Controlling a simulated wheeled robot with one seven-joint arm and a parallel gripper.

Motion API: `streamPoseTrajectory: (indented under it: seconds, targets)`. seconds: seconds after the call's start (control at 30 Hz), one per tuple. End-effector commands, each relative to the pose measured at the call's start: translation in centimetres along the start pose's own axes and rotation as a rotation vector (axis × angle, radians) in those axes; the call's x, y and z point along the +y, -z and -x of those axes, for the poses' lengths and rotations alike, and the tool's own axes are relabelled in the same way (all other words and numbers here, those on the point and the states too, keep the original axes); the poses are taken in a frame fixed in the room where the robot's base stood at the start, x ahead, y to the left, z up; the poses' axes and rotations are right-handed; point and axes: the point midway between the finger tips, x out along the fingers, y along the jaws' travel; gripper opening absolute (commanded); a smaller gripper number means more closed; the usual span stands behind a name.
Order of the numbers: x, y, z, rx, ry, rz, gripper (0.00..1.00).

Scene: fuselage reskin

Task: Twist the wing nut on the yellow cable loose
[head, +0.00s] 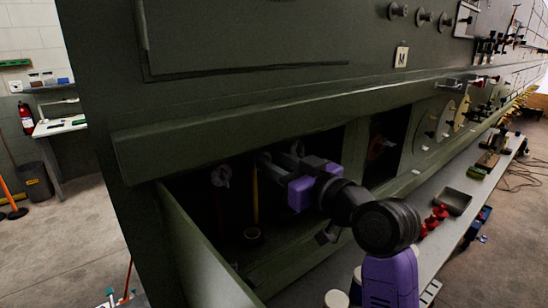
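The yellow cable (255,198) hangs upright inside the dark open bay in the green panel. Its lower end meets a round fitting (252,234) on the bay floor. My gripper (270,160) reaches into the bay from the right, its dark fingers near the cable's upper end. The wing nut on the yellow cable cannot be made out; the cable's top is dark and partly covered by the fingers. I cannot tell whether the fingers touch anything or how far apart they are.
A pale grey fitting (221,176) sits left of the yellow cable in the bay. An open green flap (205,260) stands at the bay's lower left. A grey ledge (440,230) on the right holds red objects (436,217) and a dark tray (453,201). Open floor lies left.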

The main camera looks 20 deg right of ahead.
Motion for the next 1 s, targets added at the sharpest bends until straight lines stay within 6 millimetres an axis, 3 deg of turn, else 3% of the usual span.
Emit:
streamPoseTrajectory:
  seconds: [0.33,0.5,0.53,1.0]
  targets:
    - [0.01,-0.04,-0.54,0.0,-0.001,0.001,0.33]
    - [0.01,-0.03,-0.52,0.0,-0.001,0.001,0.01]
    - [0.01,-0.03,-0.52,0.0,-0.001,0.001,0.0]
    - [0.0,-0.27,-0.52,-0.004,-0.001,0.017,0.0]
